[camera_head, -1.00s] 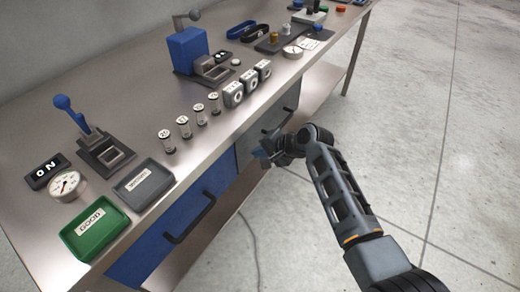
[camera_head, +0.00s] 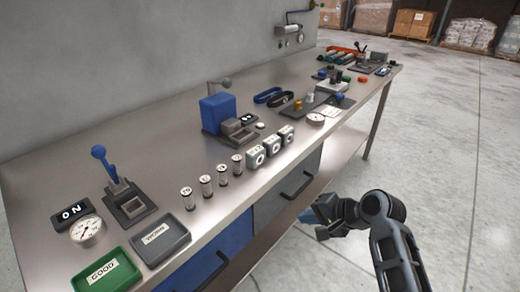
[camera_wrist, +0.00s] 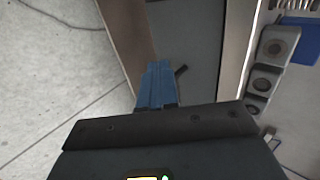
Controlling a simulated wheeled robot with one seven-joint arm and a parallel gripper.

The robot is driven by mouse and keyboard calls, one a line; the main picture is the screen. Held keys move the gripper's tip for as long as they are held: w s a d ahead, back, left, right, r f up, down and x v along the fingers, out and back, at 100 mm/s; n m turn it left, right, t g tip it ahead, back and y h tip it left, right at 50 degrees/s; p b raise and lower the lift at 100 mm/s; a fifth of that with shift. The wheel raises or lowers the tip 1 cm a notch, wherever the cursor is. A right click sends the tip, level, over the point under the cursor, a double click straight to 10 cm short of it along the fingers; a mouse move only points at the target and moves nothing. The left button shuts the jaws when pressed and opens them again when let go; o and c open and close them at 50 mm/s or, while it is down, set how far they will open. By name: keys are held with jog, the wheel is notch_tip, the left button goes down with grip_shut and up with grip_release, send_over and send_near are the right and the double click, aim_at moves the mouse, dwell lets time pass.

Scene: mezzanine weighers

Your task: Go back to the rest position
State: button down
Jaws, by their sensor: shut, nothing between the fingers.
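My gripper (camera_head: 308,216) hangs in front of the workbench (camera_head: 75,170), below the level of its top and near the grey drawer front (camera_head: 275,200). In the wrist view the blue fingers (camera_wrist: 157,85) lie together, shut with nothing between them. The dark drawer handle (camera_head: 297,186) is close to the fingers in the head view; I cannot tell whether they touch. My arm reaches in from the lower right.
On the bench stand a green GOOD tray (camera_head: 105,272), a grey tray (camera_head: 160,240), a blue-levered press (camera_head: 125,200), several small cylinders, grey blocks (camera_head: 271,149) and a blue machine (camera_head: 218,112). Open concrete floor (camera_head: 450,150) lies to the right.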

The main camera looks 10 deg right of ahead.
jog(key=s+f+n+t+h, duration=0.2)
jog(key=s+f, duration=0.1)
jog(key=s, duration=0.9)
jog(key=s+f+n+t+h, duration=0.1)
jog(key=s+f+h, duration=0.2)
jog(key=s, duration=0.9)
jog(key=s+r+n+t, duration=0.4)
jog(key=s+r+n, duration=0.3)
jog(key=s+r, duration=1.3)
jog(key=shift+s+h, duration=0.3)
jog(key=shift+h, duration=0.1)
jog(key=shift+a, duration=0.1)
